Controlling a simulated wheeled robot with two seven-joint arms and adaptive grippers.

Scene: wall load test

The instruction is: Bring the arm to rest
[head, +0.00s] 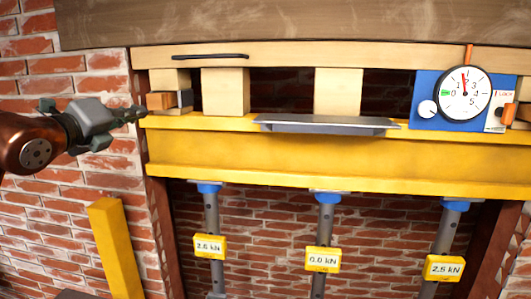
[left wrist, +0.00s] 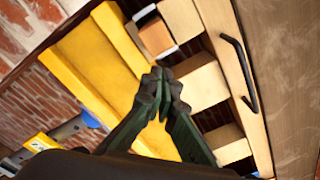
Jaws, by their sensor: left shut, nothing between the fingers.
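My left gripper (head: 140,113) comes in from the left in the head view. Its tips are near the left end of the yellow beam (head: 300,158), in front of the brick wall. In the left wrist view, the fingertips of my left gripper (left wrist: 162,85) meet with nothing between them. Behind them are the yellow beam (left wrist: 85,62) and a small orange-brown block (left wrist: 156,37). I cannot tell whether the fingertips touch the beam. My right gripper is in neither view.
Wooden blocks (head: 225,91) stand on the beam under a timber (head: 330,55) with a black handle (head: 210,57). A dial gauge (head: 464,93) is at the right. Props with yellow readouts (head: 323,259) stand below. A yellow post (head: 114,248) leans at the lower left.

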